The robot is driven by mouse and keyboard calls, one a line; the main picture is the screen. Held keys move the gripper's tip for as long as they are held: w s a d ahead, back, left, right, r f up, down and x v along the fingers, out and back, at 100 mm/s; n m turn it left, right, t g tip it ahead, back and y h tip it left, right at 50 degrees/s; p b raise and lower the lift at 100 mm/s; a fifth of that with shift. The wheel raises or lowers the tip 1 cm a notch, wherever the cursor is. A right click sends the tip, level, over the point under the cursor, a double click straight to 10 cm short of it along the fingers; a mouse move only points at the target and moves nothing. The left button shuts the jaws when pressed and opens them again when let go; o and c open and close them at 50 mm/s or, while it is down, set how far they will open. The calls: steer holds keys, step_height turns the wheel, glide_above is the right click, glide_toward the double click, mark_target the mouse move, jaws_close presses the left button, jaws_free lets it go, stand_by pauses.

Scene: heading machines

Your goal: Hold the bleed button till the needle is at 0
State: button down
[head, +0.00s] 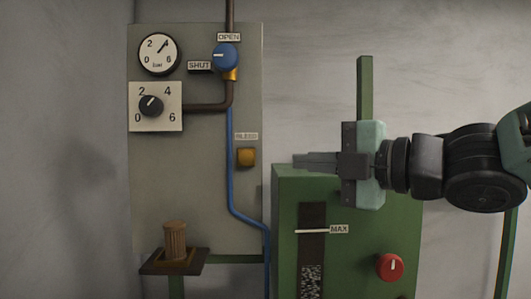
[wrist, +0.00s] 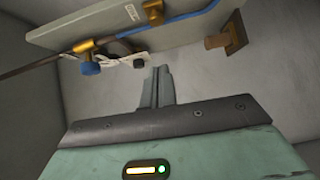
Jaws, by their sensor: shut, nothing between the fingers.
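The round gauge (head: 158,54) sits top left on the panel. Its needle points up and right, close to the 4. My gripper (head: 296,160) is shut and empty, its fingers pointing left at about the button's height. In the head view a gap shows between fingertips and button. In the wrist view the closed fingers (wrist: 156,72) appear below the button, not touching it.
The blue valve knob (head: 225,57) has its white mark toward SHUT. A black dial knob (head: 151,105) is below the gauge. The green machine (head: 350,225) with a red knob (head: 390,267) stands below my gripper. A small shelf (head: 157,265) holds a ribbed brown cylinder (head: 175,240).

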steer(key=shift+f, duration=0.15)
steer(key=b, duration=1)
glide_toward(241, 158)
steer(key=a, duration=0.4)
steer(key=shift+w+a+f+p, duration=0.15)
steer(key=shift+w+p, duration=0.5)
steer(key=shift+w, duration=1.2)
